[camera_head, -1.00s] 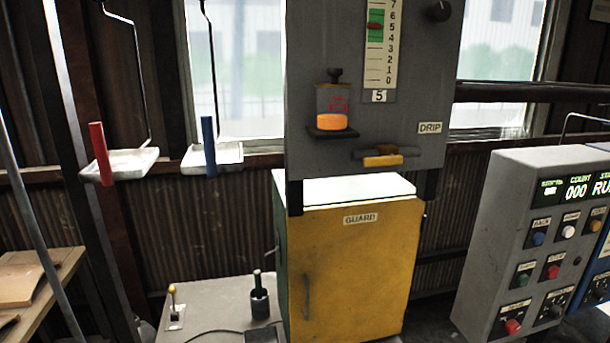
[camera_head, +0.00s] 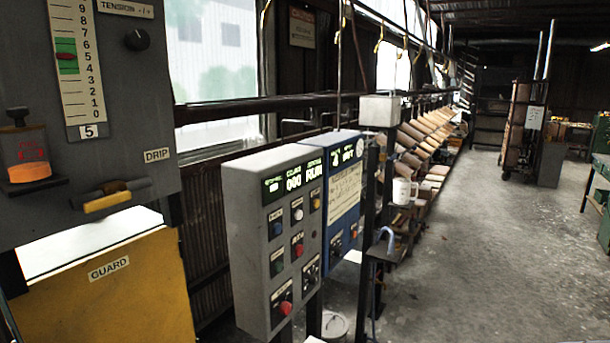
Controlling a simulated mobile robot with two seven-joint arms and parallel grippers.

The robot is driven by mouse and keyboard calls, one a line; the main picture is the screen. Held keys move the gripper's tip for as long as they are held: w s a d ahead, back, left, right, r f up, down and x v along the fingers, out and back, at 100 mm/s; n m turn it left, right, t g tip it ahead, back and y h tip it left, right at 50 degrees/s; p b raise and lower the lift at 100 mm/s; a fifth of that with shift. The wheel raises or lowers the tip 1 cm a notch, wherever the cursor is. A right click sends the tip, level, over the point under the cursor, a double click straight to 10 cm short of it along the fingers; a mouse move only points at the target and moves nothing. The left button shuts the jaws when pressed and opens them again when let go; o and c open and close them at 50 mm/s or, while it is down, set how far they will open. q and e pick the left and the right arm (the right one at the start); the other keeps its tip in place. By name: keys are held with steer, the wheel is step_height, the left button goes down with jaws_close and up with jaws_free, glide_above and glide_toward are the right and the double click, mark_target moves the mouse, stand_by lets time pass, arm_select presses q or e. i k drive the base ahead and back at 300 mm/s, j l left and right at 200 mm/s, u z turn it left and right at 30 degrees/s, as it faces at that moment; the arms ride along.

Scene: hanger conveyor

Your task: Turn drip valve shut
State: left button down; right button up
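The drip valve is a yellow lever (camera_head: 107,201) on a short grey pipe, low on the grey machine panel at the left of the head view. Its lever lies roughly along the pipe, slightly tilted by the view. The DRIP label (camera_head: 157,155) is above and to the right of it. An oil cup (camera_head: 27,163) with orange liquid sits on the panel's left edge. Neither of my grippers shows in the view.
A grey control box (camera_head: 262,225) and a blue box (camera_head: 340,205) with buttons stand to the right. A white mug (camera_head: 402,191) is beyond them. Open concrete floor (camera_head: 470,260) lies at the right.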

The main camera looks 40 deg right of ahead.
mark_target(119, 197)
steer(key=k+l+z, duration=0.15)
steer(key=z, duration=0.2)
steer(key=k+l+z, duration=0.1)
steer(key=l+z, duration=0.25)
steer(key=k+l+z, duration=0.1)
steer(key=l+z, duration=0.25)
